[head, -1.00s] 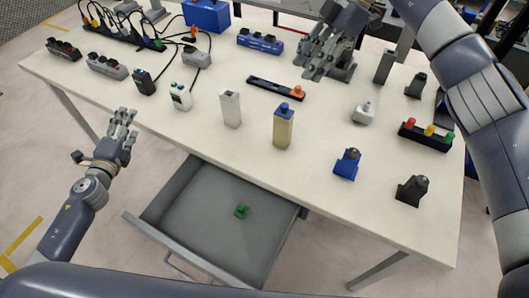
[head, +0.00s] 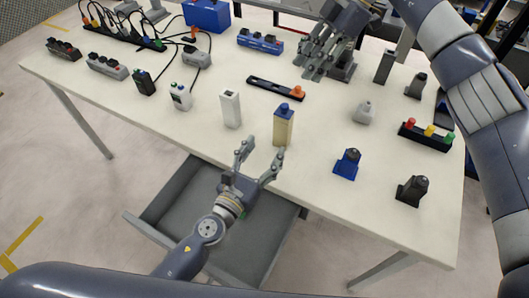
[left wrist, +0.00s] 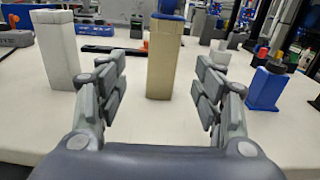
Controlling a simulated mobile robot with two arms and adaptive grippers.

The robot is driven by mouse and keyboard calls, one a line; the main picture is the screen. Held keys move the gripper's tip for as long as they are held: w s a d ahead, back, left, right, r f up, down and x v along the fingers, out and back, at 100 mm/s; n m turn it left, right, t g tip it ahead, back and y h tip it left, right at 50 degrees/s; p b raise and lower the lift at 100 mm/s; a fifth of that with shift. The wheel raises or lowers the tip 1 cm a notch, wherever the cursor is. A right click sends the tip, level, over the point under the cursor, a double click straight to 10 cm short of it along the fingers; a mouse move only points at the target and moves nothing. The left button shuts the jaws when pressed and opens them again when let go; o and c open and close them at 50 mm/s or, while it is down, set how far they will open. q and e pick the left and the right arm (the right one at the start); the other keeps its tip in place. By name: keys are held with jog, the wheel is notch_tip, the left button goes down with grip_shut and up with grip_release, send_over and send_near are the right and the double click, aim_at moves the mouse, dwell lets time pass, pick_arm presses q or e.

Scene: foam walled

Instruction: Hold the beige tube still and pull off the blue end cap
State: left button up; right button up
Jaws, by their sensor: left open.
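The beige tube (head: 283,131) stands upright on the white table near its front edge, with the blue end cap (head: 285,108) on its top. In the left wrist view the tube (left wrist: 163,68) stands ahead, lined up with the gap between my left fingers; the cap (left wrist: 168,9) is cut off by the top edge. My left gripper (head: 259,156) is open and empty, just in front of the tube at the table's front edge, apart from it. My right gripper (head: 311,68) is open and empty, above the table behind the tube.
A white block (head: 230,109) stands left of the tube, a blue block (head: 347,164) to its right. A black strip with an orange piece (head: 277,88) lies behind. An open grey drawer (head: 172,200) sticks out below my left arm. Bare tabletop lies around the tube.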

aim_at(280, 130)
pick_arm(q)
jog(key=shift+d, duration=0.25)
jog(key=shift+w+d+m, duration=0.15)
jog(key=shift+w+m, duration=0.1)
jog(key=shift+m, duration=0.05)
jog(key=x, duration=1)
